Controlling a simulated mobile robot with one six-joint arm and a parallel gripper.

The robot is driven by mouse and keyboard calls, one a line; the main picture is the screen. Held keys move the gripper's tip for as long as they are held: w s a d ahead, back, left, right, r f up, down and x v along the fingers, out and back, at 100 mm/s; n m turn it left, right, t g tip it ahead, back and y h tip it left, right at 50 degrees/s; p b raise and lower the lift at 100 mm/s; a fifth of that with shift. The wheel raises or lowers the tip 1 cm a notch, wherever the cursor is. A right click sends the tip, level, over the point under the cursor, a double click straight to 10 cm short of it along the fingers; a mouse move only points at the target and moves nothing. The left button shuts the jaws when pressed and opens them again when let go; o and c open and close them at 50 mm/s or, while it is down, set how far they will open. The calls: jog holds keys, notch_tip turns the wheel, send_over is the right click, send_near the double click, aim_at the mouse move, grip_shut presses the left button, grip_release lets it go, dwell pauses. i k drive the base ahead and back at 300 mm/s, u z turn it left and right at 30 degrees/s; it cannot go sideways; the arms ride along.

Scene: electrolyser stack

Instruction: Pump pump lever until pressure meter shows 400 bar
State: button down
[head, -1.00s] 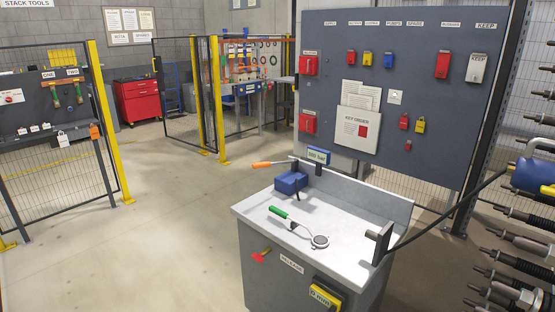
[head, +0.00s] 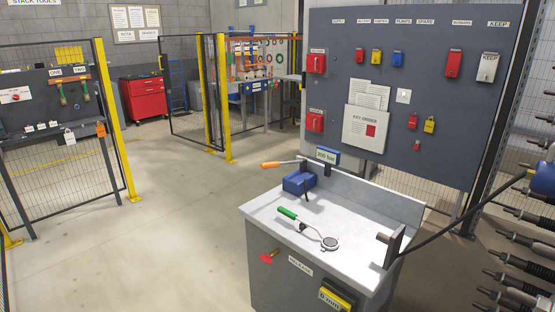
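The pump lever (head: 284,164), a dark bar with an orange grip at its left end, lies nearly level above a blue pump block (head: 298,184) at the back left of the grey bench top. The pressure meter (head: 327,155), a small blue-framed display, stands behind the pump at the bench's back edge. Its text ends in "bar"; the number is too small to read surely. My gripper is not in view, and nothing touches the lever.
A green-handled tool (head: 309,229) lies on the bench top (head: 351,213). A red release handle (head: 270,257) and yellow "0 mm" box (head: 337,297) are on its front. A dark post (head: 390,249) with a rod stands right. The floor (head: 170,230) left is clear.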

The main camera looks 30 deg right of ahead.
aim_at(272, 164)
jog(key=u, duration=0.05)
jog(key=i, duration=1)
jog(key=z, duration=0.05)
